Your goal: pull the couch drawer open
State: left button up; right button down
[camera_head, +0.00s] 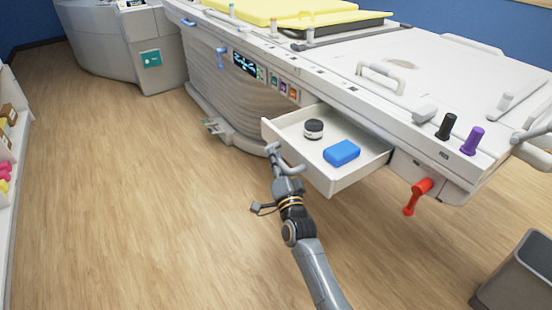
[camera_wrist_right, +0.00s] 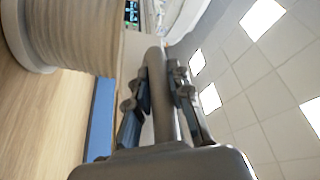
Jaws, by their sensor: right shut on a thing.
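The couch drawer (camera_head: 345,183) is a white box pulled well out from under the white couch (camera_head: 440,85). Inside it lie a blue block (camera_head: 341,153) and a small dark round jar with a light band (camera_head: 314,128). My right gripper (camera_head: 280,163) is at the drawer's front, shut on its grey bar handle. In the right wrist view the handle (camera_wrist_right: 158,85) runs between the two fingers of the gripper (camera_wrist_right: 162,90). My left gripper is in neither view.
A red lever (camera_head: 418,195) hangs from the couch's side, right of the drawer. A grey bin (camera_head: 517,275) stands at the lower right. Shelves (camera_head: 8,150) line the left edge. The wooden floor (camera_head: 150,220) left of my arm is clear.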

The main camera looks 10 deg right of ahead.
jog(key=c, duration=1.2)
grip_release()
jog(key=v, duration=1.2)
jog(key=shift+f, duration=0.1)
